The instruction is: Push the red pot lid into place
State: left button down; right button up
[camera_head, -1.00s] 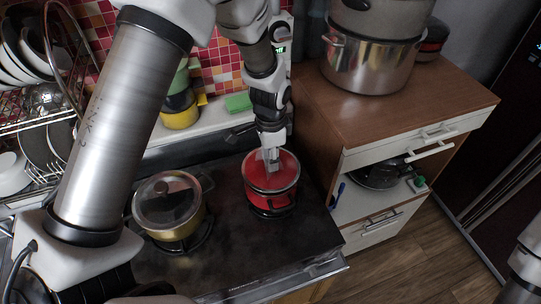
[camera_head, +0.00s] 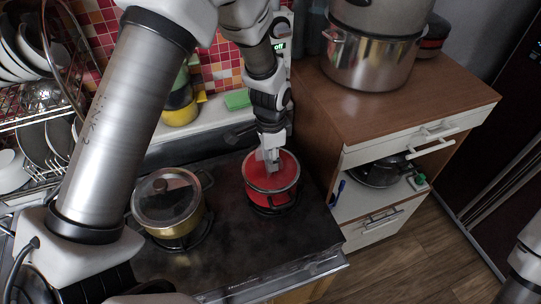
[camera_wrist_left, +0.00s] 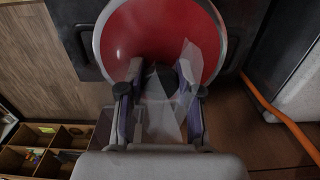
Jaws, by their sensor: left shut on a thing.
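The red pot (camera_head: 272,197) stands on the right burner of the dark stove. The red pot lid (camera_head: 284,168), with a pale metal rim, is at the pot's mouth; I cannot tell whether it is fully seated. My left gripper (camera_head: 269,160) reaches down from above onto the middle of the lid. In the left wrist view the red lid (camera_wrist_left: 160,30) fills the top, and my left gripper (camera_wrist_left: 158,88) is shut on its dark knob (camera_wrist_left: 158,76). Pale see-through shapes partly cover the knob. My right gripper is out of view.
A gold pot (camera_head: 174,228) with a glass lid stands on the left burner. A wooden cabinet (camera_head: 410,105) with a large steel pot (camera_head: 368,65) is to the right. A dish rack (camera_head: 35,120) is at left. A green sponge (camera_head: 237,99) lies behind the stove.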

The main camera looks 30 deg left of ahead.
pick_arm(q)
jog(key=shift+f, duration=0.3)
jog(key=c, duration=0.7)
grip_release()
notch_tip(320, 180, up, 12)
jog(key=shift+r, duration=0.1)
